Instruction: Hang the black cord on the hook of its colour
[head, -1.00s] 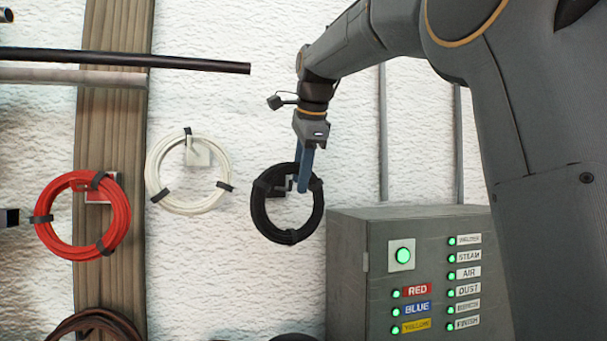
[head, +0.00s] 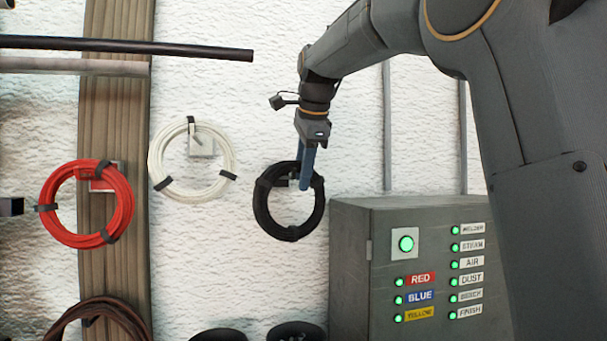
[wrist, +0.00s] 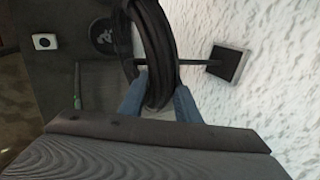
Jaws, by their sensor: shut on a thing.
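The black cord (head: 262,208) is a round coil with dark ties, upright in front of the white wall in the head view. My gripper (head: 304,184) is shut on its upper right part. In the wrist view the coil (wrist: 152,40) stands between my two blue fingers (wrist: 160,98). A dark hook rod runs from a square black wall plate (wrist: 228,64) to the left, crossing the coil and showing on both sides of it. The rod seems to pass through the ring. Whether the cord rests on it I cannot tell. The hook is mostly hidden in the head view.
A white coil (head: 160,177) and a red coil (head: 52,215) hang on hooks to the left. A grey control box (head: 350,270) with green lights stands close at lower right. Dark pipes (head: 130,47) jut in at upper left.

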